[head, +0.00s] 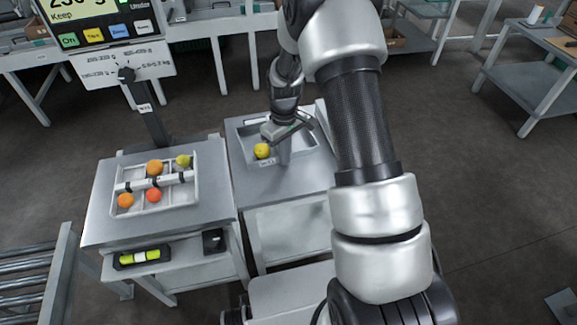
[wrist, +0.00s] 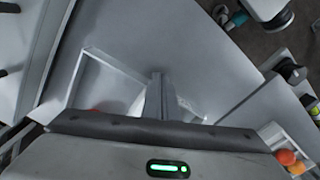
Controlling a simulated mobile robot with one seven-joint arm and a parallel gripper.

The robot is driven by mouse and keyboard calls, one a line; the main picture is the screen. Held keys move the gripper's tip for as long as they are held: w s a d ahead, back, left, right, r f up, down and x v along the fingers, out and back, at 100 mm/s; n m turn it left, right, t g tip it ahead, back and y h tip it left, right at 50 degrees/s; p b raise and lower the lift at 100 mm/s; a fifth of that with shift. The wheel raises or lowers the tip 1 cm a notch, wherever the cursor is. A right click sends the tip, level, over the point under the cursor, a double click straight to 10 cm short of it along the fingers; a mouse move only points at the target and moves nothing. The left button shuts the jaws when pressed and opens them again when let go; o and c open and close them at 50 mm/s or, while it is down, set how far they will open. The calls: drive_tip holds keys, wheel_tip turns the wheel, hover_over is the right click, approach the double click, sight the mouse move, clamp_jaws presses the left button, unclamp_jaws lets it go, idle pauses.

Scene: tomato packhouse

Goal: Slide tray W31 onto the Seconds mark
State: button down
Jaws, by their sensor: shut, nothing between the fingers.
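A shallow grey tray (head: 314,148) lies on the right-hand metal table. It holds a yellow tomato (head: 262,151) near its left side. The tray has a small label on its front edge, too small to read, so I cannot confirm that it is W31. My gripper (head: 283,158) points down over this tray, right of the tomato, with shut, empty fingers. I cannot tell whether the fingers touch the tray. In the wrist view the fingers (wrist: 160,80) stand in front of the tray's rim (wrist: 118,62). I cannot make out a Seconds mark.
A white divided tray (head: 117,206) with several tomatoes sits on the left table (head: 100,233), next to a scale display (head: 92,12). A roller conveyor (head: 30,275) is at lower left. Other benches (head: 528,88) stand farther back.

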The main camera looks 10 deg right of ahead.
drive_tip(key=shift+w, duration=0.15)
drive_tip(key=shift+w+b, duration=0.3)
drive_tip(key=shift+w, duration=2)
drive_tip(key=shift+s+p, duration=0.35)
drive_tip(key=shift+s, duration=3.95)
wheel_tip(320, 180, up, 8)
drive_tip(key=p, duration=0.5)
